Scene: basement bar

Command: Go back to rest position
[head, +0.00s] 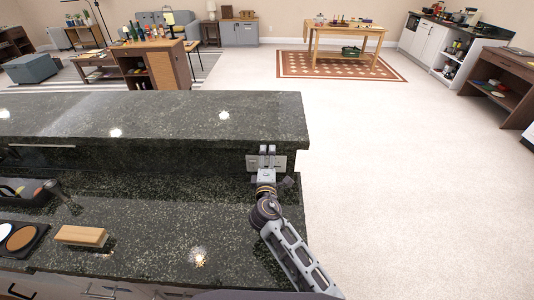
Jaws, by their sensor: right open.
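My right gripper (267,151) is in the head view, at the end of the arm that comes up from the lower right. It is open, its two fingertips apart with nothing between them. It points away from me, above the right end of the lower dark granite counter (180,240). A wall outlet plate (280,162) on the riser of the bar lies right behind it; I cannot tell whether they touch. My left gripper is not in view.
A wooden block or brush (81,236) lies on the counter at left, beside a dark tray with round pans (20,238). The raised granite bar top (150,112) runs across behind. Open carpet (400,190) lies to the right. A wooden table (345,29) stands on a rug far back.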

